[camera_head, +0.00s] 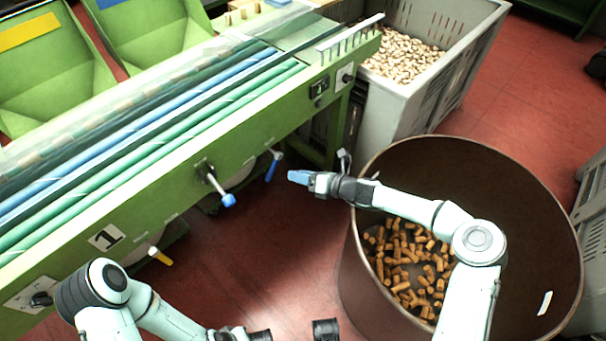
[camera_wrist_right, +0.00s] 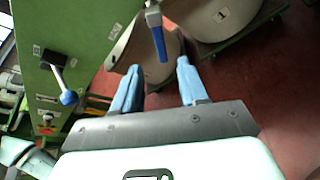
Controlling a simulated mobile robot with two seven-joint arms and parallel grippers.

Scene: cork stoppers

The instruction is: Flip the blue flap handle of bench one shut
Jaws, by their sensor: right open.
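The blue flap handle (camera_head: 273,166) hangs angled downward from the lower front of the green bench (camera_head: 110,239). My right gripper (camera_head: 293,176) is just right of it in the head view, apart from it. In the right wrist view, the handle (camera_wrist_right: 157,36) points down toward the space between the two blue fingers of my right gripper (camera_wrist_right: 157,84). The fingers are spread and empty.
A lever with a blue ball knob (camera_head: 228,200) sticks out left of the handle; a yellow handle (camera_head: 160,256) is farther left. A large brown drum (camera_head: 355,270) with corks stands under my right arm. A grey crate (camera_head: 392,116) stands behind it. Red floor lies between bench and drum.

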